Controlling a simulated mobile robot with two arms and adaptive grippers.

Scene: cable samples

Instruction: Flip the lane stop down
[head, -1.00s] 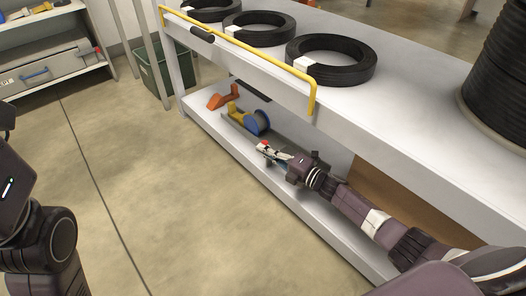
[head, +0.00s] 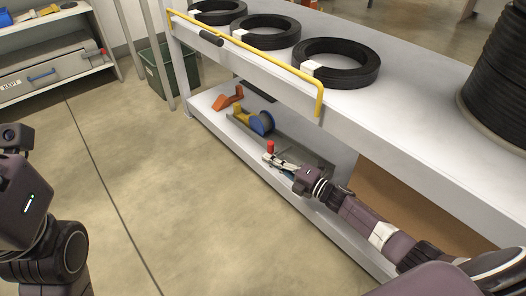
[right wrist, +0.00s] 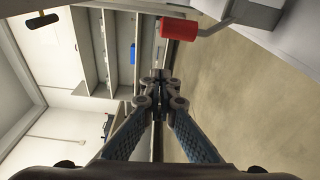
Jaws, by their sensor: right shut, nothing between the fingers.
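A red cylindrical grip (head: 270,146) stands at the lower shelf, right by my right fingertips. In the right wrist view the red grip (right wrist: 179,29) sits on a grey bent arm (right wrist: 216,20), apart from the fingers and above them in the picture. I take this to be the lane stop; its base is hard to make out. My right gripper (head: 270,158) reaches in low over the shelf's front. In the right wrist view its fingers (right wrist: 160,78) are shut with nothing between them. My left arm shows at the left edge, its fingers out of frame.
A grey lane (head: 290,145) on the lower shelf (head: 212,118) carries a blue spool (head: 262,123), with an orange piece (head: 228,100) farther back. A yellow rail (head: 262,64) runs along the upper shelf, which holds black cable coils (head: 337,63). The floor (head: 190,210) in front is clear.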

